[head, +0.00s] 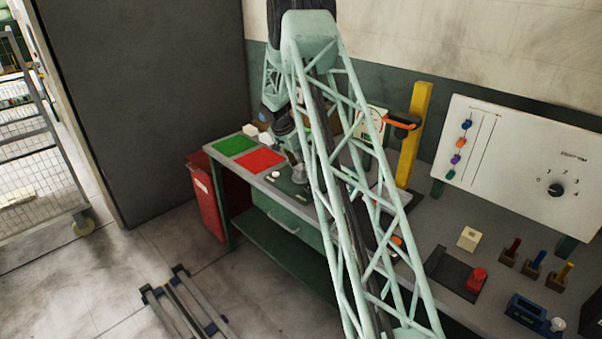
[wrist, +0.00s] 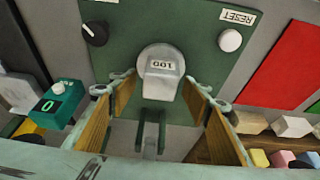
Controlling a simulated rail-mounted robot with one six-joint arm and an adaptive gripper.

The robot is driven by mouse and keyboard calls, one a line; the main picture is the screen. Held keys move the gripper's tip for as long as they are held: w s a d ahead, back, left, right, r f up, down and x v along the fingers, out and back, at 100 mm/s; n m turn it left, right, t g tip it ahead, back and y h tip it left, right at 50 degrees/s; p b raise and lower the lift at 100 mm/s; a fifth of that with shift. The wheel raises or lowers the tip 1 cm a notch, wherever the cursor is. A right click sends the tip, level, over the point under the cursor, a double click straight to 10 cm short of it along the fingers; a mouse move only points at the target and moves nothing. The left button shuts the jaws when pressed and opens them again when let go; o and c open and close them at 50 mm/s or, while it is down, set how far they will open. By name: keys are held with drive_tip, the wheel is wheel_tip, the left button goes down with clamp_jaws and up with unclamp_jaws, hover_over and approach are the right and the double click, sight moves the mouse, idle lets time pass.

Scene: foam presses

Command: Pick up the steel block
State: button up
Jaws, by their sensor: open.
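A grey metal piece marked 100 (wrist: 161,78), which looks like the steel block, sits on a green panel (wrist: 205,45) in the wrist view. I see a gap at each side and cannot tell how deep the fingers reach. In the head view my gripper (head: 291,150) is over the green panel on the bench, and the piece is hard to make out there.
The panel carries a black knob (wrist: 95,33) and a white RESET button (wrist: 230,40). A green display box (wrist: 62,103) stands left; several small blocks lie lower right. A red square (head: 259,160) and a green square (head: 234,145) lie on the bench.

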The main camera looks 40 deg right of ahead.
sight(301, 166)
idle(0.5)
clamp_jaws()
drive_tip(key=shift+r, duration=0.15)
drive_tip(key=shift+r, duration=4.9)
